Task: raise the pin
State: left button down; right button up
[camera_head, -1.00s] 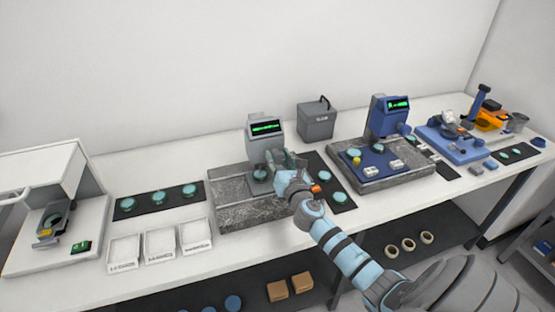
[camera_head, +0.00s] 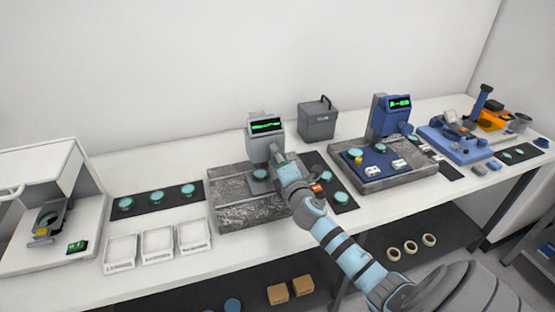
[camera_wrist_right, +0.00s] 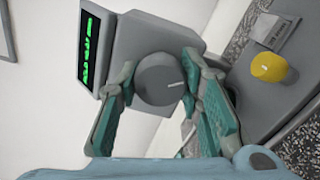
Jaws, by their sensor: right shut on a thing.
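The grey gauge head (camera_head: 265,128) with a green display stands on the speckled stone base at the centre of the bench. In the right wrist view, a round grey knob (camera_wrist_right: 160,78) with a white line sits on the side of the gauge housing (camera_wrist_right: 152,40). My right gripper (camera_wrist_right: 158,82) has its teal-padded fingers on either side of the knob and is shut on it. In the head view, my right gripper (camera_head: 277,160) is at the gauge's right side and hides the knob. I cannot make out the pin. My left gripper is not in view.
A yellow button (camera_wrist_right: 268,67) shows near the gauge in the wrist view. A dark mat (camera_head: 340,190) with teal discs lies right of the stone base (camera_head: 245,212). White trays (camera_head: 158,246) stand left. A blue gauge station (camera_head: 385,120) stands right.

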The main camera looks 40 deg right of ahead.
jog(key=m+b, duration=0.1)
jog(key=m, duration=0.2)
jog(key=shift+f+m, duration=0.1)
jog(key=shift+m, duration=0.2)
jog(key=shift+m+b, duration=0.5)
jog(key=shift+m, duration=1.2)
jog(key=o, duration=1.2)
jog(key=shift+c, duration=0.2)
jog(key=shift+s, duration=0.1)
